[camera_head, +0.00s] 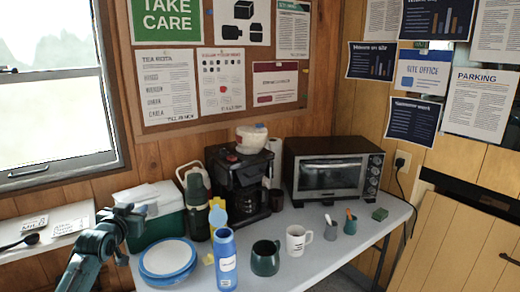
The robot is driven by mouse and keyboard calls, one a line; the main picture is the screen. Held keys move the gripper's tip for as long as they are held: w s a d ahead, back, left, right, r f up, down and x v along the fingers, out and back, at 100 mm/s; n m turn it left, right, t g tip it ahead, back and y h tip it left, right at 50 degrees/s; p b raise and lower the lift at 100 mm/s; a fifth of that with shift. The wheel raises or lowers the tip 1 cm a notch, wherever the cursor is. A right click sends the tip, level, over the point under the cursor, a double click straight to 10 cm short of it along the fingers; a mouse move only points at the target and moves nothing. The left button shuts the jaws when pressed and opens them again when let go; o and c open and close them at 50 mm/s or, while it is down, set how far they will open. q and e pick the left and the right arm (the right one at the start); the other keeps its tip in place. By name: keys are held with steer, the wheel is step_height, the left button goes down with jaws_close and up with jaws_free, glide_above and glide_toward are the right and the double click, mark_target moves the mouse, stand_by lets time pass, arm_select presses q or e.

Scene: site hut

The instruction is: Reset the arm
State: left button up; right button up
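My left arm (92,255) comes up from the lower left corner. My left gripper (134,210) is raised in front of the green and white cool box (160,212), left of the plates. It is small and seen at an angle, so I cannot tell whether its fingers are open or shut. I see nothing clearly held in it. My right gripper is not in view.
Beside the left arm on the grey table (308,268) are blue-rimmed plates (168,257), a blue bottle (226,262), a dark green mug (265,260) and a white mug (297,241). A coffee machine (236,180) and toaster oven (332,172) stand behind.

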arm_select(q)
steer(key=s+d+f+m+g+h, duration=0.1)
steer(key=s+d+f, duration=0.4)
steer(key=s+f, duration=0.35)
steer(key=s+d+f+m+g+h, duration=0.1)
steer(key=s+d+f+m, duration=0.1)
steer(key=s+d+f, duration=0.5)
steer(key=s+d+f+g, duration=0.1)
steer(key=s+d+f, duration=0.1)
steer(key=s, duration=0.6)
steer(key=s+d+f+g+h, duration=0.1)
steer(key=s+d+f, duration=0.2)
steer(key=s, duration=0.5)
steer(key=s+d+f+n+g+h, duration=0.1)
steer(key=s+d+f, duration=0.1)
steer(key=s, duration=0.6)
steer(key=shift+d+f, duration=0.4)
steer(key=shift+f, duration=0.25)
